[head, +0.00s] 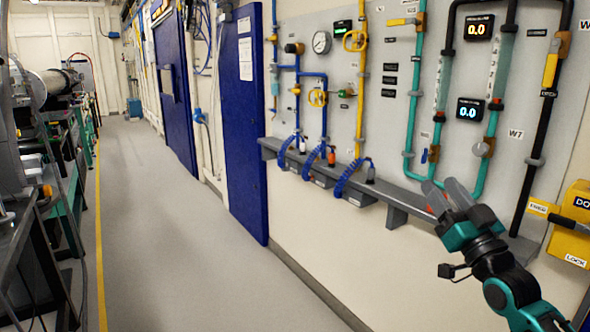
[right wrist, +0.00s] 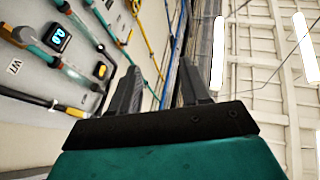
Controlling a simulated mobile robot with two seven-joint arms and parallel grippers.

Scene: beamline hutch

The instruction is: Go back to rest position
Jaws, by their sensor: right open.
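My right gripper (head: 448,197) is in the lower right of the head view, raised in front of the wall panel's lower edge. Its two grey fingers point up and to the left. In the right wrist view the fingers (right wrist: 158,88) stand apart with nothing between them, so the gripper is open and empty. My left gripper is in neither view.
A grey wall panel (head: 400,75) carries pipes, gauges and displays. A grey ledge (head: 397,193) runs under it, close to my right gripper. A yellow box (head: 572,235) is at the right edge. Equipment benches line the left; the grey floor (head: 170,240) between is clear.

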